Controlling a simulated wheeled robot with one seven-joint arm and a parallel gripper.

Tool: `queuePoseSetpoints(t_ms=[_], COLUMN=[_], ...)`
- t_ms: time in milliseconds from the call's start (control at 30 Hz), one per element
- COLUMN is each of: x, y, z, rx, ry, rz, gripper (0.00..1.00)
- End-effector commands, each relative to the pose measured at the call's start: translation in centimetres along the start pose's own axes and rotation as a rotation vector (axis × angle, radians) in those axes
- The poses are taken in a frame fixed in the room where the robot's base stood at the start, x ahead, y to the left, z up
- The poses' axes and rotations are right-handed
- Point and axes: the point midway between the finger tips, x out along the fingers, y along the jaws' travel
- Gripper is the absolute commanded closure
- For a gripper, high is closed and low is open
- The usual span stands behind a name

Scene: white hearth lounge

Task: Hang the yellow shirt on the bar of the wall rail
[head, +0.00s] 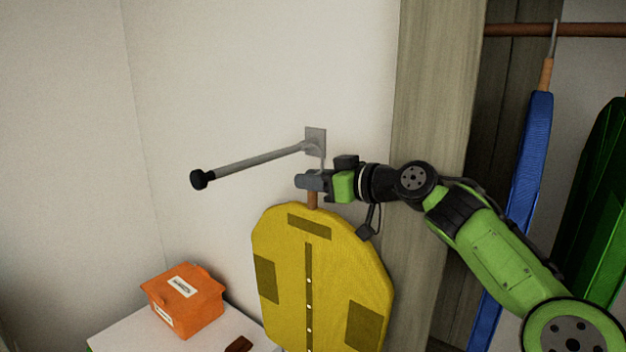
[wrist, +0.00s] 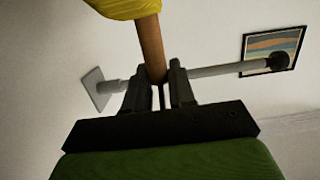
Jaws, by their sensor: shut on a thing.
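The yellow shirt (head: 320,262) hangs upright below my gripper, beside the wall. Its brown hanger neck (head: 312,200) rises to my gripper (head: 306,182), which is shut on it. In the wrist view the fingers (wrist: 160,88) close at the neck (wrist: 150,48), and a corner of the yellow shirt (wrist: 115,6) shows at the top. The wall rail's grey bar (head: 255,162) reaches out from its wall plate to a black end knob. My gripper is just below the plate end. In the wrist view the bar (wrist: 215,70) passes behind the fingers. I cannot tell whether the hook is over the bar.
An orange box (head: 184,300) stands on a white surface (head: 125,335) at lower left, with a small dark brown item (head: 239,344) near it. A wooden wardrobe post (head: 432,110) is close right of the shirt. A blue garment (head: 530,150) and a green one hang beyond.

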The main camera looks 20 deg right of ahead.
Motion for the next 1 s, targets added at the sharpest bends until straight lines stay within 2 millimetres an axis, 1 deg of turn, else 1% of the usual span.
queuePoseSetpoints(t_ms=[167, 1000], x=[0.5, 8.1], y=[0.0, 0.0], z=[-0.2, -1.7], rx=[0.001, 0.001], ry=[0.002, 0.002], rz=[0.000, -0.001], gripper=[1.00, 1.00])
